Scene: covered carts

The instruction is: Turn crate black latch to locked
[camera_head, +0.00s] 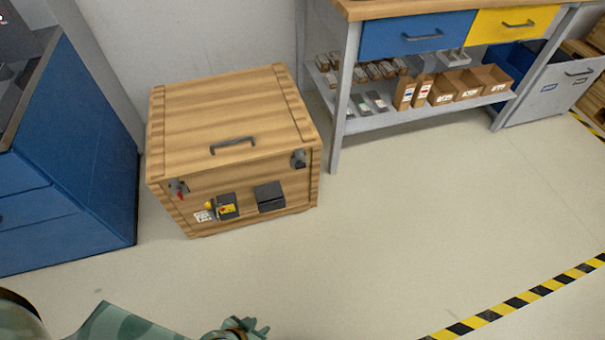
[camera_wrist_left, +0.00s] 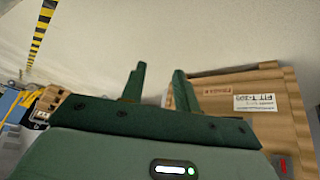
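The wooden crate (camera_head: 225,95) stands closed on the floor, with a dark handle (camera_head: 233,144) on its lid. A dark latch (camera_head: 298,158) sits at its front right upper corner; whether it is locked is too small to tell. Another latch (camera_head: 178,188), with a red part, is at the front left corner. My left gripper (camera_head: 245,328) is at the bottom edge of the head view, well apart from the crate. In the left wrist view its two green fingers (camera_wrist_left: 157,88) are spread and empty, with a labelled crate side (camera_wrist_left: 225,85) beyond them. My right gripper is out of view.
The crate front also bears a yellow-and-black device (camera_head: 226,207) and a black box (camera_head: 270,197). A blue cabinet (camera_head: 70,185) stands left of the crate, a workbench with shelf (camera_head: 430,115) to the right. The floor (camera_head: 360,240) before the crate is clear.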

